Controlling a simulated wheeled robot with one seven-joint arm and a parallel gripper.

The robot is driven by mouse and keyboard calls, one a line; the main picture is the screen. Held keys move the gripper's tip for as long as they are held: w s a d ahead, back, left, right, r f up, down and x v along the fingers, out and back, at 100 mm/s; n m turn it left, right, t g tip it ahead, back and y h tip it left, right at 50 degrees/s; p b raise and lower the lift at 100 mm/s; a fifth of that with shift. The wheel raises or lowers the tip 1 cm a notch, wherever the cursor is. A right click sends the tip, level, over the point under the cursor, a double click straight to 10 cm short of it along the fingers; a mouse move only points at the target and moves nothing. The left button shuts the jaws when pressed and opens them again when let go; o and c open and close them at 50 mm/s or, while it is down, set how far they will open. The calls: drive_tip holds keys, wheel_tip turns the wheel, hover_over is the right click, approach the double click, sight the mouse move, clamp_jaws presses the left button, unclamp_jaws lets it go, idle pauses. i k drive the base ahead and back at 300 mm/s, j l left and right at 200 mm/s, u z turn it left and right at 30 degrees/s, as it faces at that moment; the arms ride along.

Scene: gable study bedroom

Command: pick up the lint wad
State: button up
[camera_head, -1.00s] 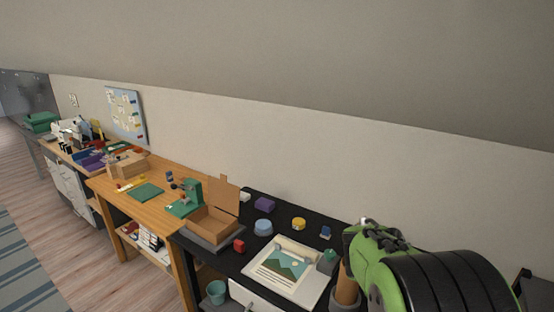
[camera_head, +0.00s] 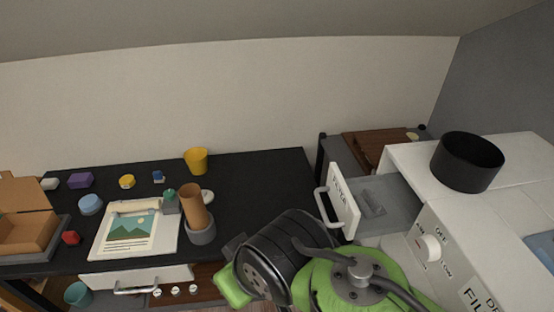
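I cannot make out the lint wad for certain. A pulled-out drawer (camera_head: 343,204) with a label that seems to read FILTER juts from the white machine (camera_head: 440,222) on the right. A small dark grey shape (camera_head: 373,203) lies inside it; I cannot tell whether this is lint or part of the drawer. My green and black arm (camera_head: 290,262) fills the lower middle, in front of and below the drawer. My gripper's fingers do not show.
A black pot (camera_head: 467,161) stands on the machine. The black desk (camera_head: 260,180) at left holds a yellow cup (camera_head: 196,160), a brown tube in a grey holder (camera_head: 201,232), a picture sheet (camera_head: 150,240) and an open carton (camera_head: 28,225). The desk's right end is clear.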

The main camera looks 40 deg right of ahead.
sight(368, 202)
drive_tip(key=k+l+z, duration=0.1)
drive_tip(key=z, duration=1.55)
